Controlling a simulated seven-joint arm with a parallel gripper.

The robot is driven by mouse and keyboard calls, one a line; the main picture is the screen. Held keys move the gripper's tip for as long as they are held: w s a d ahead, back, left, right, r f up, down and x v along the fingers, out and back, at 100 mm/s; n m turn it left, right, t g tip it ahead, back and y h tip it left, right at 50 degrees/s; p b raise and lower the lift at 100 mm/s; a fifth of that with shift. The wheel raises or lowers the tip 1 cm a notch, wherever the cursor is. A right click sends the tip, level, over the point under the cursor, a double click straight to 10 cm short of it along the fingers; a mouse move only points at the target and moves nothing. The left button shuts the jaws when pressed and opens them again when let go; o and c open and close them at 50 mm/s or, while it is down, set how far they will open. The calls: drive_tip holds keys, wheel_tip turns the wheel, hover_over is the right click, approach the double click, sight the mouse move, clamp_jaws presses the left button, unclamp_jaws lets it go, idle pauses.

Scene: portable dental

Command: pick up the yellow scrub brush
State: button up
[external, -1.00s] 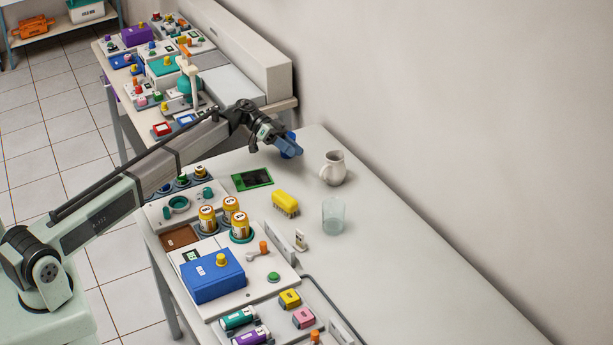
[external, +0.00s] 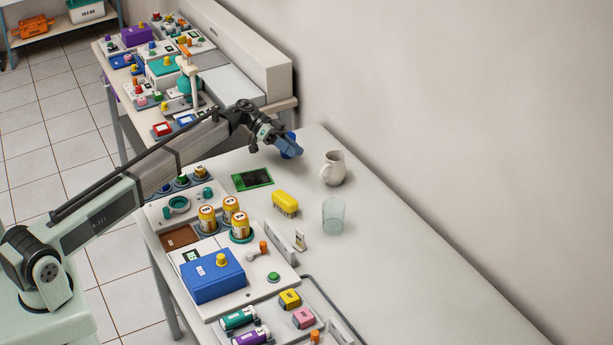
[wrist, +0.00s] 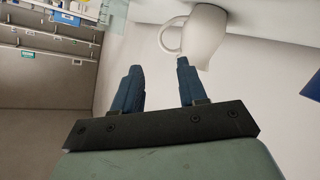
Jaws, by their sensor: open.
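The yellow scrub brush (external: 285,201) lies on the grey-white table, near its middle, bristles down. My gripper (external: 291,146) is above the far part of the table, beyond the brush and apart from it. In the wrist view, my gripper (wrist: 158,82) shows two blue fingers spread apart with nothing between them. The brush does not show in the wrist view.
A white pitcher (external: 333,168) stands right of my gripper and also shows in the wrist view (wrist: 204,36). A clear glass (external: 333,216) stands right of the brush. A green-edged board (external: 252,179) lies to its left. Yellow-labelled jars (external: 232,208) stand nearer. The table's right side is clear.

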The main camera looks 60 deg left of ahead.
drive_tip(key=o, duration=0.6)
drive_tip(key=m+g+y, duration=0.6)
drive_tip(key=m+y, duration=0.2)
drive_tip(key=y, duration=0.7)
approach(285, 196)
drive_tip(key=shift+s+a+f, duration=0.1)
drive_tip(key=shift+a+f, duration=0.15)
drive_tip(key=shift+f, duration=1.5)
drive_tip(key=shift+s+a+f, duration=0.1)
drive_tip(key=shift+a+f, duration=0.15)
drive_tip(key=shift+f, duration=1.5)
drive_tip(key=shift+s+a+f, duration=0.1)
drive_tip(key=shift+a+f, duration=0.2)
drive_tip(key=shift+f, duration=1.5)
drive_tip(key=shift+f, duration=0.25)
drive_tip(key=shift+c, duration=0.3)
